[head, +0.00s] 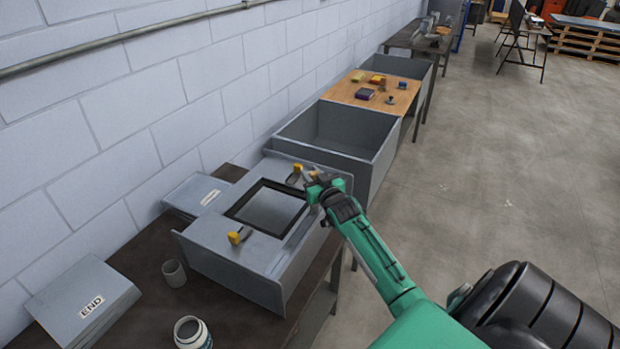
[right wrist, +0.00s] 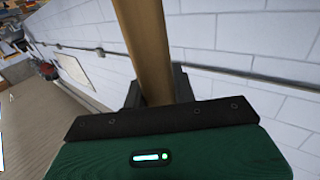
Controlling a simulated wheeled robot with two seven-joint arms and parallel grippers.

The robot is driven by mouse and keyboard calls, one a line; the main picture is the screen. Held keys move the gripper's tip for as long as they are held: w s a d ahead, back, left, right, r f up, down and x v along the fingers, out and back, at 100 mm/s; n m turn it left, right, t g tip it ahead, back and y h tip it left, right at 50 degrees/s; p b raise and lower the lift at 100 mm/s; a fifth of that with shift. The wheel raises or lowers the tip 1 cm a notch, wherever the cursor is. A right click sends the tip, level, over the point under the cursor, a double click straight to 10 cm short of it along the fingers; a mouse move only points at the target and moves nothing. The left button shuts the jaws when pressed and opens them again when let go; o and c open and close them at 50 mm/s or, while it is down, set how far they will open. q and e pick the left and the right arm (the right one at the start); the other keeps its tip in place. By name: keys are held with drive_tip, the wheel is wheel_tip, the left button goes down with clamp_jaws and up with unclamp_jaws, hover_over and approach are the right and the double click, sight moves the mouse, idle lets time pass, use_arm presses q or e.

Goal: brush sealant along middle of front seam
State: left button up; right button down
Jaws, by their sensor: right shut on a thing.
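A grey sheet-metal duct (head: 205,246) lies on the dark workbench, with a black-bordered square opening in its top. Two yellow-handled clamps sit on it, one at the near left (head: 238,236) and one at the far edge (head: 295,173). My right gripper (head: 318,180) is over the duct's far right corner. It is shut on a wooden handle (right wrist: 146,40), which rises between the fingers in the right wrist view. The bristle end is not clear, and I cannot tell whether it touches the duct. An open jar (head: 193,333) stands at the front of the bench. My left gripper is not in view.
A grey cup (head: 174,273) and a panel marked END (head: 85,300) are on the bench at left. Another labelled panel (head: 196,196) lies behind the duct by the wall.

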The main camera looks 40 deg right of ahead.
drive_tip(key=shift+f, duration=0.1)
drive_tip(key=shift+w+d+b, duration=0.2)
drive_tip(key=shift+d+b, duration=0.05)
drive_tip(key=shift+d, duration=0.25)
drive_tip(key=shift+w+d+b, duration=0.2)
drive_tip(key=shift+d, duration=0.3)
drive_tip(key=shift+w+d, duration=0.2)
drive_tip(key=shift+d, duration=0.35)
drive_tip(key=shift+w+d+b, duration=0.3)
drive_tip(key=shift+d+b, duration=0.2)
drive_tip(key=shift+d, duration=0.15)
drive_tip(key=shift+w+d+b, duration=0.25)
drive_tip(key=shift+d+b, duration=0.25)
drive_tip(key=shift+d, duration=0.2)
